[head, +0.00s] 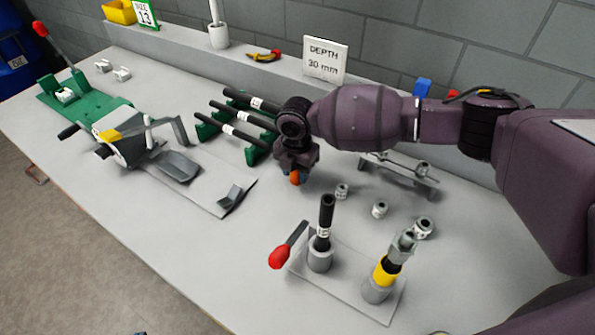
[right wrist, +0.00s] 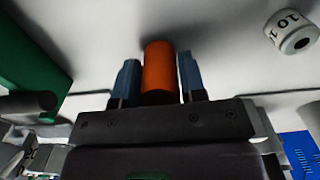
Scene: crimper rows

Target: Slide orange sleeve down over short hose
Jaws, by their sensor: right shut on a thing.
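The orange sleeve (head: 295,177) is between the fingers of my right gripper (head: 296,172), above the table. In the right wrist view the orange sleeve (right wrist: 160,72) stands out between the two blue fingers of the gripper (right wrist: 160,85), which is shut on it. A short black hose (head: 326,212) with a white label stands upright in a grey cup on a plate, below and to the right of the gripper. The sleeve is apart from this hose. My left gripper is not in view.
A second grey cup holds a piece with a yellow sleeve (head: 384,276) and metal fitting. A red-knobbed lever (head: 279,257) is beside the hose. Loose fittings (head: 380,209) lie to the right. Black hoses (head: 236,133) rest on a green rack. A crimping tool (head: 125,140) is left.

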